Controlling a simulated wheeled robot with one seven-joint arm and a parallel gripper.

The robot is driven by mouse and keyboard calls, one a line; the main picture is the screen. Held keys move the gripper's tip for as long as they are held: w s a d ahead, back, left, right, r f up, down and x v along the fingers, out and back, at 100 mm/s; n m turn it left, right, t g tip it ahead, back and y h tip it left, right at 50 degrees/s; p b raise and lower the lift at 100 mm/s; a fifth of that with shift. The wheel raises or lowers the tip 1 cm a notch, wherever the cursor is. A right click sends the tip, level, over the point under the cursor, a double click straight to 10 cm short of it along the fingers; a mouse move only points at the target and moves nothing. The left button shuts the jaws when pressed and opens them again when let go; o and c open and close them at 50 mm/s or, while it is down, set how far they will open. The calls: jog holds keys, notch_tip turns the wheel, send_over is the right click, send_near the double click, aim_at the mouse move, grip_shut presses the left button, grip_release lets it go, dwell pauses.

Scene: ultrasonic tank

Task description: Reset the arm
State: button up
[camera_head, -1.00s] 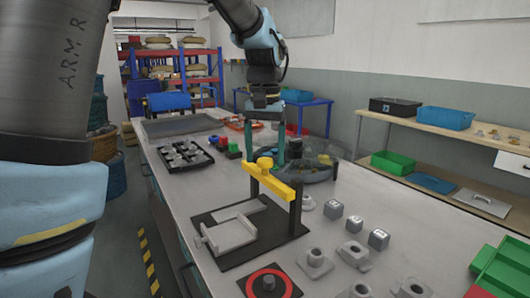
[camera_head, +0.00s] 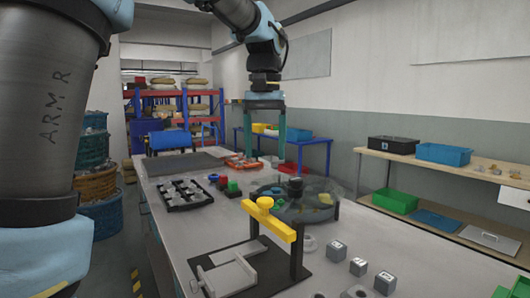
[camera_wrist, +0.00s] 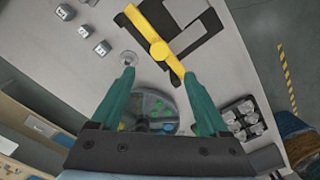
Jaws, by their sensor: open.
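My gripper (camera_head: 265,152) hangs fingers-down in the head view, over the far part of the workbench (camera_head: 190,233). Its two green fingers are spread apart with nothing between them. In the wrist view my gripper (camera_wrist: 160,88) is also open and empty. A round grey tank (camera_head: 325,212) stands on the bench below and nearer than the fingers; it shows between them in the wrist view (camera_wrist: 172,108). A yellow bar (camera_head: 283,231) on a black stand is in the foreground, apart from the gripper.
A black tray of metal parts (camera_head: 182,207) lies at the bench's left. Small metal blocks (camera_head: 359,267) sit at the front right. A side table (camera_head: 455,172) with bins is at the right. The air around the gripper is clear.

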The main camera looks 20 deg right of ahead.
jog(key=w+a+f+n, duration=0.3)
jog(key=a+f, duration=1)
jog(key=a, duration=0.2)
jog(key=s+a+f+n, duration=0.1)
jog(key=s+a+f, duration=0.2)
jog(key=a+f, duration=0.2)
jog(key=s+a+f+n+t, duration=0.1)
jog(key=s+a+f, duration=0.3)
jog(key=a, duration=0.5)
jog(key=shift+a+f+n+t, duration=0.3)
jog(key=shift+a+f, duration=0.1)
jog(key=shift+f, duration=0.45)
